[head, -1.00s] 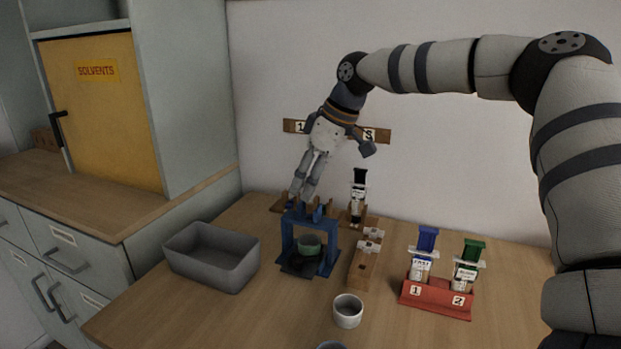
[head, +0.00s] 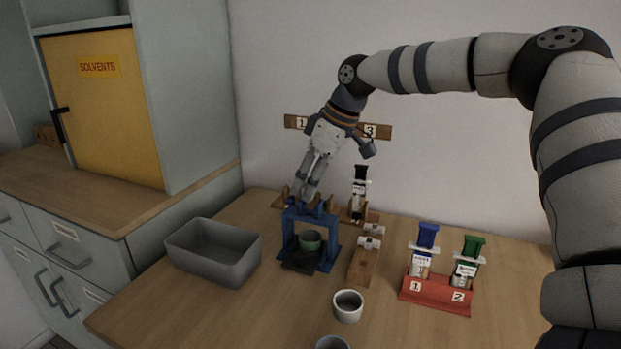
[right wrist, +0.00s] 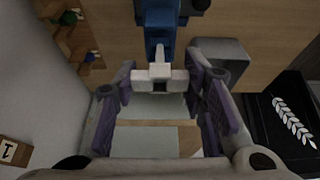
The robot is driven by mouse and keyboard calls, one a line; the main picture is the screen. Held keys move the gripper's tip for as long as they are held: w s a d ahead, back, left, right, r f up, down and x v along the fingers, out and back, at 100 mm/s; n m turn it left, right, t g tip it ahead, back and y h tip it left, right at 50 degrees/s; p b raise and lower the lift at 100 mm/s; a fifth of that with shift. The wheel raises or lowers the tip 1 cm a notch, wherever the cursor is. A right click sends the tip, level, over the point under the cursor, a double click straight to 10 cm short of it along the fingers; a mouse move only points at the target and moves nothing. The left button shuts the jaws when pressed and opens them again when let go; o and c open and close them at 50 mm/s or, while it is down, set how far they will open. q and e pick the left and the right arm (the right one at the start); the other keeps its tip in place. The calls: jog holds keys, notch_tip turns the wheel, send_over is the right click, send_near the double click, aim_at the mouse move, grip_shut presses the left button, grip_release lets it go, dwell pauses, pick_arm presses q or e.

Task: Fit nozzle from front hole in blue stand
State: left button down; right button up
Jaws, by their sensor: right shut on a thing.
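My right gripper (head: 304,194) is just above and behind the top of the blue stand (head: 289,233) in the head view. In the right wrist view its fingers (right wrist: 160,80) are closed on a small white nozzle (right wrist: 159,70), whose narrow tip points toward the blue stand (right wrist: 160,28). The tip overlaps the stand in that view; I cannot tell whether they touch. In the head view the held nozzle is too hidden to make out. A wooden block (head: 361,270) right of the stand carries white pieces (head: 370,242) toward its back. My left gripper is not in view.
A grey bin (head: 232,273) stands to the left. A red holder (head: 434,296) with blue and green-topped syringes is at right. A black-topped syringe (head: 359,190) stands behind. A white cup (head: 348,312) is in front.

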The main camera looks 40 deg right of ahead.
aim_at(307, 215)
jog(key=shift+f, duration=3.3)
dwell(1.0)
jog(key=o, duration=0.9)
jog(key=shift+c, duration=0.2)
jog(key=shift+v, duration=2.5)
jog(key=v, duration=1.2)
